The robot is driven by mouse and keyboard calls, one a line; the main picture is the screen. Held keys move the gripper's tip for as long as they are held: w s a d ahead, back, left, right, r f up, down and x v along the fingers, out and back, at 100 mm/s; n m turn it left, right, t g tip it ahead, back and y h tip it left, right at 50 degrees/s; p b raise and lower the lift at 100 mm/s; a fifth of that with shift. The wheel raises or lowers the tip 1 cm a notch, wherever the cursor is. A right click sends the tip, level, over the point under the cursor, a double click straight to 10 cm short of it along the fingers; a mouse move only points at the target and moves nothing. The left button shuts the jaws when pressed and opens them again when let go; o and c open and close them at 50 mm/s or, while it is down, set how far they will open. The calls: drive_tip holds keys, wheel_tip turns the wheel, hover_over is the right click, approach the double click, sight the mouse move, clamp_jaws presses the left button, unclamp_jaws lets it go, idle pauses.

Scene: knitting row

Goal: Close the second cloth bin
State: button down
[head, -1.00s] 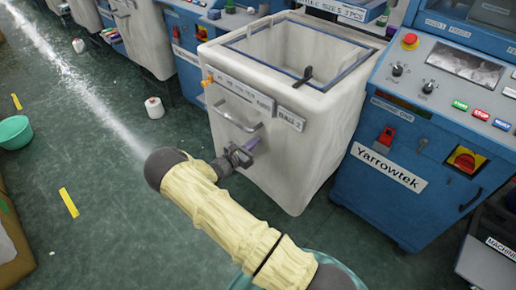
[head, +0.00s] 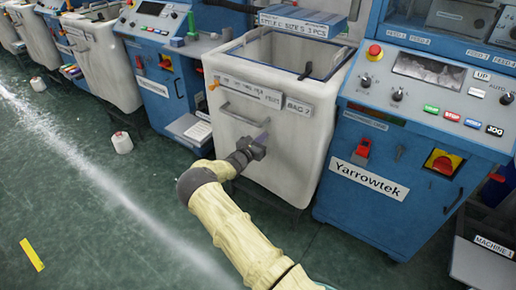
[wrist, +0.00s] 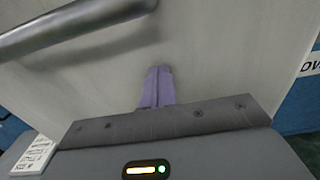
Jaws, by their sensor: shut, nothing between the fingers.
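The second cloth bin (head: 235,135), off-white with a label that seems to read "BAG 2", stands between two blue machines in the head view.
The blue Yarrowtek machine (head: 385,190) stands close at the bin's right. Another blue machine (head: 160,75) and more pale bins (head: 105,70) run to the left. A white yarn cone (head: 122,143) and yellow floor tape (head: 32,254) are on the green floor, which is mostly clear.

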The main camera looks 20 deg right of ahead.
drive_tip(key=shift+w+d+r, duration=0.25)
drive_tip(key=shift+w+d, duration=0.1)
drive_tip(key=shift+d, duration=0.1)
drive_tip(key=shift+d+r, duration=0.1)
drive_tip(key=shift+r, duration=0.05)
drive_tip(key=p+v, duration=0.2)
drive_tip(key=v, duration=1.2)
drive_tip(key=shift+s+a+f, duration=0.2)
drive_tip(key=shift+a+f, duration=0.05)
drive_tip(key=shift+f, duration=0.2)
